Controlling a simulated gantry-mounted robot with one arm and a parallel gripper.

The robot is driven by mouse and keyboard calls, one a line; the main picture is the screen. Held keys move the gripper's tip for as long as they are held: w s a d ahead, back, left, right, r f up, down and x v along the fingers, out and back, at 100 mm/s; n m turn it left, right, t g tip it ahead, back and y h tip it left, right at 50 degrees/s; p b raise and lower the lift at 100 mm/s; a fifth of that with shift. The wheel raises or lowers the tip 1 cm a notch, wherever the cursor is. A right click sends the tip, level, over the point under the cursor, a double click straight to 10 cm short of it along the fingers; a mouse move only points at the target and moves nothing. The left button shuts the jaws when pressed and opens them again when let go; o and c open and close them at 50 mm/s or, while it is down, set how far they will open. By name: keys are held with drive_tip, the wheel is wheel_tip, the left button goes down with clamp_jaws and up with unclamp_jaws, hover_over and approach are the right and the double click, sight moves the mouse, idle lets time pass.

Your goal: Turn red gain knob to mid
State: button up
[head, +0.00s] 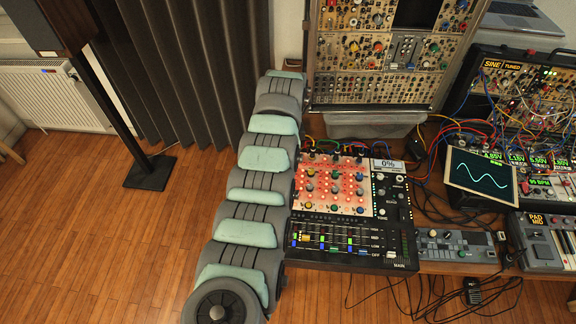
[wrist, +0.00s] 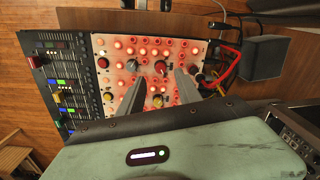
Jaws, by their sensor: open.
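In the wrist view a dark red knob (wrist: 161,67) stands on the pale panel (wrist: 113,47) with red-lit buttons. My gripper (wrist: 160,80) is open, its two grey fingers apart and reaching toward this knob. I cannot tell whether either finger touches it. No label is readable there, so I cannot confirm which is the gain knob. The same panel (head: 368,208) shows in the head view beside a small display (head: 388,164) reading 0%. My gripper cannot be made out in the head view.
A dark fader section (head: 340,258) adjoins the panel. Patch cables (wrist: 232,62) and a dark box (wrist: 262,57) lie close to its right in the wrist view. A small grey unit (head: 455,246) and an oscilloscope screen (head: 480,176) stand to the right in the head view.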

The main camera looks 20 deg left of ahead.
wheel_tip(320, 180, down, 5)
drive_tip(key=shift+w+f+b, duration=0.1)
drive_tip(key=shift+f+b, duration=0.1)
drive_tip(key=shift+b, duration=0.55)
drive_tip(key=shift+c, duration=0.5)
clamp_jaws()
